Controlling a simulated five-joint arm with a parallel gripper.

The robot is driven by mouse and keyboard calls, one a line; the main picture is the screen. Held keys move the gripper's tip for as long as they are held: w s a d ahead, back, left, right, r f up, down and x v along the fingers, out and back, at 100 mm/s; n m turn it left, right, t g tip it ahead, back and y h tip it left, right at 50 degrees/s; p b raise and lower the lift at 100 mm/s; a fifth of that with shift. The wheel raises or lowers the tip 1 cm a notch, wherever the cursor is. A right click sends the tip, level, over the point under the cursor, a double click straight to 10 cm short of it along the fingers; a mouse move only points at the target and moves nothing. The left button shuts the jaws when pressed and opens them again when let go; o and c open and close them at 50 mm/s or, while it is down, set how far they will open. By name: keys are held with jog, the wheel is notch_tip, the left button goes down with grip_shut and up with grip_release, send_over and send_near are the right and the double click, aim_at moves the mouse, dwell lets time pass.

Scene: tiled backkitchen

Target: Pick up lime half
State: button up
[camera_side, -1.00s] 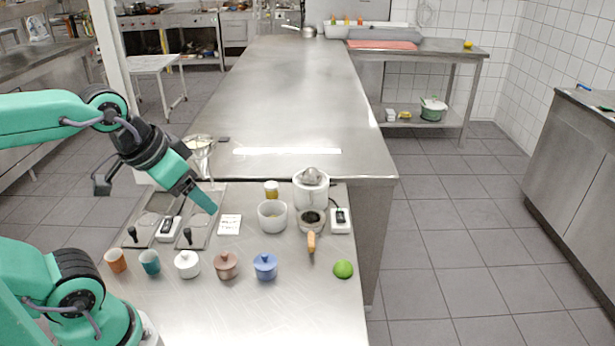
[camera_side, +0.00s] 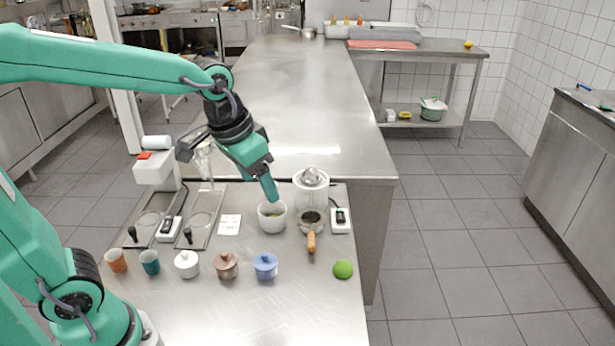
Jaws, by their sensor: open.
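The lime half (camera_side: 343,269) is a small bright green dome on the steel table near its right front edge. My gripper (camera_side: 271,197) points down above the white bowl (camera_side: 272,221), to the left of and behind the lime half. It is well apart from the lime half. The gap between its fingers is hard to see from this side, and nothing shows held in it.
Lidded pots, including a blue pot (camera_side: 265,266), and cups line the front. The table around the lime half is clear.

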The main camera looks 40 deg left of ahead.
jog(key=w+d+f+g, duration=0.2)
jog(key=w+d+f, duration=0.35)
jog(key=w, duration=0.25)
jog(key=m+g, duration=0.1)
jog(key=m, duration=0.1)
send_over(344, 263)
jog(key=f, duration=1)
jog(key=shift+a, duration=0.25)
jog(key=shift+w+d+f, duration=0.15)
jog(key=shift+d+f, duration=0.05)
jog(key=shift+f, duration=0.05)
jog(key=shift+f, duration=0.1)
jog(key=shift+f, duration=1.25)
jog(key=shift+f, duration=0.1)
jog(key=shift+f, duration=2.5)
jog(key=shift+c, duration=0.2)
